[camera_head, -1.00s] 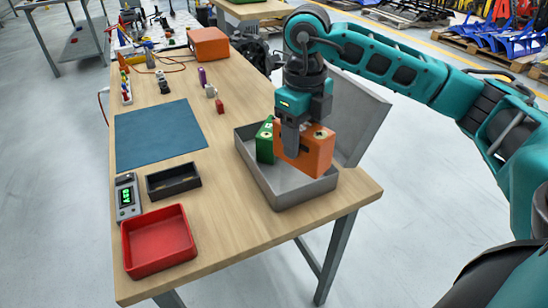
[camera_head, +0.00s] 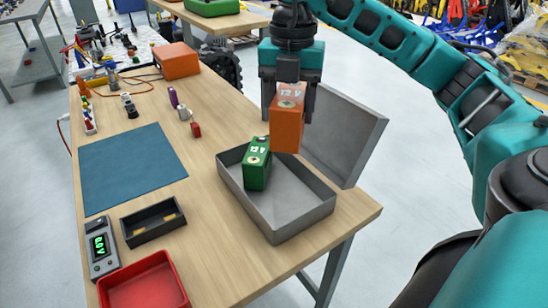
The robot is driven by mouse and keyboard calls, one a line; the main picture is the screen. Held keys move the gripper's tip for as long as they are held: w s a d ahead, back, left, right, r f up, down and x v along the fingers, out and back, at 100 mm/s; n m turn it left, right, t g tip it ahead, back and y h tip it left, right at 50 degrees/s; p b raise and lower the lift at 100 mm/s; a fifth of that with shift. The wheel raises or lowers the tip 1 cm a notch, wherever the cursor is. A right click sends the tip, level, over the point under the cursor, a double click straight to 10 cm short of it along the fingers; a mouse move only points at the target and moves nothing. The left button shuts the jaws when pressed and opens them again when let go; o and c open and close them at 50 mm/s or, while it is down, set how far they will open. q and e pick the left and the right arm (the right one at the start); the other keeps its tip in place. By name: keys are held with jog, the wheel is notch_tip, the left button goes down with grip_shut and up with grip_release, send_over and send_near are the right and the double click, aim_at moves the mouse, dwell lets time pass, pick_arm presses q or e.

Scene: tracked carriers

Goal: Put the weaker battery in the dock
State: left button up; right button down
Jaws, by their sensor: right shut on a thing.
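My right gripper (camera_head: 288,105) is shut on an orange battery marked 12 V (camera_head: 287,128) and holds it upright above the back right of the grey metal box. A green battery marked 12 V (camera_head: 256,165) stands inside the grey box (camera_head: 284,232), whose lid is open. A black dock (camera_head: 150,232) with brass-coloured contacts inside is empty on the table. A meter (camera_head: 101,248) with a lit green display, seemingly reading 0.0 V, stands left of the dock. My left gripper is not in view.
A red tray (camera_head: 148,280) lies at the table's front left. A blue mat (camera_head: 132,165) lies flat behind the dock. An orange case (camera_head: 176,61) sits farther back. Bare wood lies between dock and box.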

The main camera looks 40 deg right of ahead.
pick_arm(q)
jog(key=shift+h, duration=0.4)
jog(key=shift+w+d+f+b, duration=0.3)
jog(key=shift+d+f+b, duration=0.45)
jog(key=shift+b, duration=0.9)
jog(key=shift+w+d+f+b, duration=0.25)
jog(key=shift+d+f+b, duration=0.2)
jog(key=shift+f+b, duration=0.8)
pick_arm(e)
jog(key=shift+f+b, duration=0.35)
jog(key=shift+f, duration=9.25)
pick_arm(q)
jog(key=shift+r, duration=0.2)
pick_arm(e)
jog(key=shift+f, duration=0.1)
jog(key=shift+c, duration=1.6)
grip_release()
jog(key=shift+s+f, duration=0.1)
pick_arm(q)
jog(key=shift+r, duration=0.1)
